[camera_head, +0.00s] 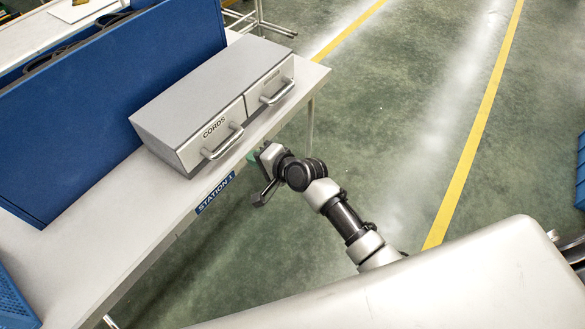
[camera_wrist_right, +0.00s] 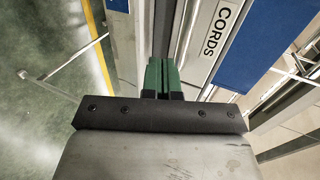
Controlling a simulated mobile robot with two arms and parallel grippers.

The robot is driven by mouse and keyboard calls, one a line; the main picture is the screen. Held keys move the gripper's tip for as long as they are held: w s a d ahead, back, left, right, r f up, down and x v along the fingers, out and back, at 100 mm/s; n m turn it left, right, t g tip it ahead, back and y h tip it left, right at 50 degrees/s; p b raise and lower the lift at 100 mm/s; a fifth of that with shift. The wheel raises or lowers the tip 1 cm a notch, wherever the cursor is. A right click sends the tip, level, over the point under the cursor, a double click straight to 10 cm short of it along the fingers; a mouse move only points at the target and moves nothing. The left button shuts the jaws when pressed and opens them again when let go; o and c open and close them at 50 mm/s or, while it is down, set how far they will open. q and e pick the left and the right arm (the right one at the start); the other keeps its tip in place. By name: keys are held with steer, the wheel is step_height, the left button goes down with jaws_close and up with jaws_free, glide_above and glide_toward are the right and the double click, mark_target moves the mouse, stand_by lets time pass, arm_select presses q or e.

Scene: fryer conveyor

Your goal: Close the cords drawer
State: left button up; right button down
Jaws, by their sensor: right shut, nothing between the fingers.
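The cords drawer (camera_head: 212,134) is the left of two drawers in a grey metal cabinet (camera_head: 205,90) on the station table. Its front carries the label CORDS and a bar handle (camera_head: 224,143). In the head view its front looks about level with its neighbour; a small gap cannot be ruled out. My right gripper (camera_head: 254,155) is just off the table's front edge, to the right of the cords handle and apart from it. In the right wrist view its green fingers (camera_wrist_right: 163,76) are together and empty, beside the CORDS front (camera_wrist_right: 212,40). My left gripper is not in view.
The second drawer (camera_head: 268,88) with its own handle sits to the right. A blue panel (camera_head: 110,95) stands behind the cabinet. The white table (camera_head: 95,225) has a STATION 1 label (camera_head: 215,193) on its edge. Green floor with yellow lines lies open to the right.

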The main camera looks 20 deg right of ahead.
steer(key=v, duration=0.9)
steer(key=s+d+f+n+g+h, duration=0.1)
steer(key=s+d+f+h, duration=0.15)
steer(key=f, duration=0.65)
steer(key=s+d+f+n+g+h, duration=0.15)
steer(key=s+f, duration=0.25)
steer(key=f, duration=0.6)
steer(key=s+d+f+n+g+h, duration=0.1)
steer(key=s+d+f+n+g, duration=0.2)
steer(key=f, duration=0.6)
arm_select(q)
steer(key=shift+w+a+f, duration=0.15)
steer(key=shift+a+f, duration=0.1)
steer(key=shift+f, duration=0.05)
arm_select(e)
steer(key=s+d+f+n+g+h, duration=0.1)
steer(key=s+f, duration=0.4)
steer(key=s, duration=0.5)
steer(key=s+d+f+n+g+h, duration=0.1)
steer(key=s+f+n, duration=0.3)
steer(key=s, duration=0.6)
steer(key=s+d+f+n+g+h, duration=0.1)
steer(key=s+d+f+n+g, duration=0.1)
steer(key=s+f, duration=0.5)
steer(key=s+d, duration=0.1)
steer(key=s, duration=0.2)
steer(key=shift+s+f, duration=0.35)
steer(key=shift+s, duration=0.05)
steer(key=shift+n, duration=0.25)
